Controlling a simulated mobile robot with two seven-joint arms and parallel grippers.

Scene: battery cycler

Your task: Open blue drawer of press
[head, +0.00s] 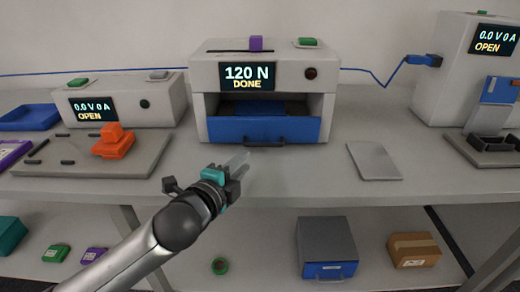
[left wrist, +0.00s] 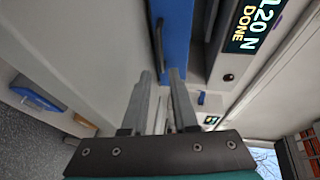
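The press (head: 209,75) stands at the middle back of the table, its screen reading "120 N DONE". A dark bar handle (head: 264,144) runs along the drawer's lower front. My left gripper (head: 243,160) is just in front of and left of the handle, apart from it. In the left wrist view its two fingers (left wrist: 161,75) are apart with nothing between them; the drawer front (left wrist: 176,40) and handle (left wrist: 158,42) lie beyond the tips. My right gripper is not in view.
A tray with an orange tool (head: 114,142) lies left, before a cycler box (head: 125,100). A grey plate (head: 374,161) lies right of the press. Another cycler (head: 450,75) stands far right. The table before the drawer is clear. A lower shelf holds a grey box (head: 325,243).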

